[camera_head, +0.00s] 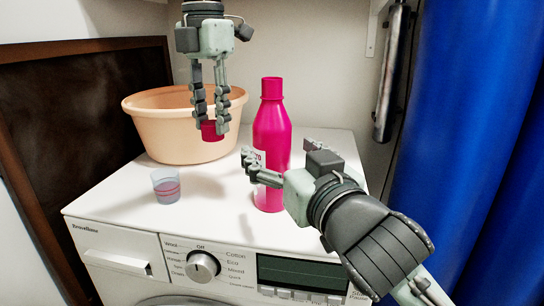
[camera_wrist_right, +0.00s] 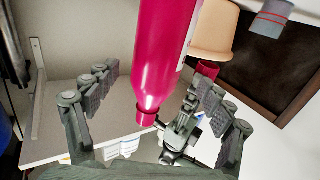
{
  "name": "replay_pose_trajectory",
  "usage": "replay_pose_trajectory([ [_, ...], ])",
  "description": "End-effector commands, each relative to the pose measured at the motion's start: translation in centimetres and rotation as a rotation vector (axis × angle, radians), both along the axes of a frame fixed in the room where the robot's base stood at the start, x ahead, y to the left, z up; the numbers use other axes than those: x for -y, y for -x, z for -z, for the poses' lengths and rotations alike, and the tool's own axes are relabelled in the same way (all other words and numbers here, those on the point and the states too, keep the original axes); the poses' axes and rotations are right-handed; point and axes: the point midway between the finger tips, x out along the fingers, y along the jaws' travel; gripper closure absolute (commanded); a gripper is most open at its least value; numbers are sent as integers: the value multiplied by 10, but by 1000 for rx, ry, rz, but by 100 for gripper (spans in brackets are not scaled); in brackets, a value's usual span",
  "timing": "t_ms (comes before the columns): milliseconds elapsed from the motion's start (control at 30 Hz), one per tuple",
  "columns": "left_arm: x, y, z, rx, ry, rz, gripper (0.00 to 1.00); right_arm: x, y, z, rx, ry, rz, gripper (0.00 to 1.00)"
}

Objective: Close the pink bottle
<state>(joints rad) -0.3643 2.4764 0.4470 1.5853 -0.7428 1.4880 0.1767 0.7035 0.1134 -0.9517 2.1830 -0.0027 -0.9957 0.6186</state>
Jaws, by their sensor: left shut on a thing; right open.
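The pink bottle (camera_head: 272,125) stands upright on the washing machine, its neck at the top with no separate cap visible on it. My left gripper (camera_head: 210,126) points down and is shut on a small pink cap (camera_head: 211,132), held left of the bottle in front of the basin. My right gripper (camera_head: 279,158) is open, its fingers on either side of the bottle's body. In the right wrist view the bottle (camera_wrist_right: 160,60) appears upside down between the open fingers (camera_wrist_right: 150,85); whether they touch it is unclear.
A peach basin (camera_head: 160,130) stands at the back left of the white washing machine top (camera_head: 120,205). A small cup with pinkish bands (camera_head: 166,186) stands at the front left.

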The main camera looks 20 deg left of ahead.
Motion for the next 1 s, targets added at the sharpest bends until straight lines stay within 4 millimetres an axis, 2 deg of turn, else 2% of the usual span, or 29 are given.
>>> replay_pose_trajectory([
  [167,0,0,0,0,0,0,76,-1,-1,0,-1,1,0,18],
  [400,0,0,-6,0,0,0,76,-20,-27,-5,0,3,2,18],
  [567,0,0,-7,0,0,0,76,-32,-38,-3,-1,2,1,18],
  [933,0,0,-7,0,0,0,76,-34,-39,-3,-1,1,1,18],
  [1000,0,0,-7,0,0,0,76,-33,-39,-3,-1,1,1,26],
])
